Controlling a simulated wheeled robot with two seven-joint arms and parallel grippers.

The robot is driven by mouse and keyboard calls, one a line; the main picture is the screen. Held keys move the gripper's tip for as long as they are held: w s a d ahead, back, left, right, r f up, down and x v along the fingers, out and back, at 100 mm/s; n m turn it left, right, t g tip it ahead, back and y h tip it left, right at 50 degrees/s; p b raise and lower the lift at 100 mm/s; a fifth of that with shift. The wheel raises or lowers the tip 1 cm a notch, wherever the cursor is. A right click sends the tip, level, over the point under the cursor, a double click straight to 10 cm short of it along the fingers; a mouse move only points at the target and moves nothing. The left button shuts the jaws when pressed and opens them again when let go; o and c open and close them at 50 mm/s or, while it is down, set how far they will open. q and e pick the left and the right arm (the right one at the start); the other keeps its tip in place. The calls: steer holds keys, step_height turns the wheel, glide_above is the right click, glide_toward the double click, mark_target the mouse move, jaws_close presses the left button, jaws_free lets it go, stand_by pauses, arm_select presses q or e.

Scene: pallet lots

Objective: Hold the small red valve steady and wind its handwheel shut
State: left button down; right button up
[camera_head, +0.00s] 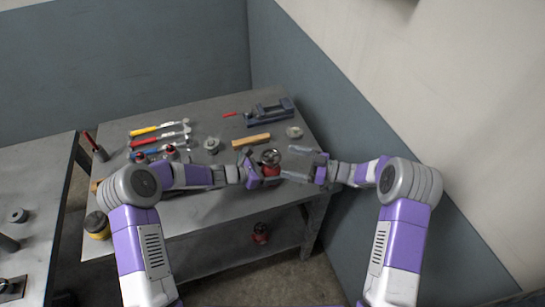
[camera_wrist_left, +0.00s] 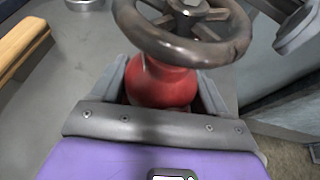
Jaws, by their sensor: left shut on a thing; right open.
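The small red valve (camera_head: 271,169) stands upright near the front right of the workbench, its dark handwheel (camera_head: 270,156) on top. My left gripper (camera_head: 264,173) is shut on its body from the left. In the left wrist view, the red body (camera_wrist_left: 163,82) sits between the two fingers, below the spoked handwheel (camera_wrist_left: 187,32). My right gripper (camera_head: 297,163) is open and empty, just right of the valve, its fingers pointing towards it. Part of it also shows at the upper right of the left wrist view. The valve's base is hidden.
A wooden-handled tool (camera_head: 251,140) lies behind the valve, with a dark vise (camera_head: 269,112) farther back. Hammers (camera_head: 158,128) and other red-topped fittings (camera_head: 170,152) lie to the left. The wall is close on the right.

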mark_target(272, 156)
steer(key=x, duration=0.7)
steer(key=c, duration=1.1)
steer(key=shift+r+m+t+h, duration=0.1)
steer(key=shift+m+t+h, duration=0.55)
steer(key=shift+t, duration=0.5)
steer(key=shift+m+t+h, duration=0.45)
steer(key=shift+m+t, duration=0.4)
steer(key=shift+t, duration=0.3)
steer(key=o, duration=1.1)
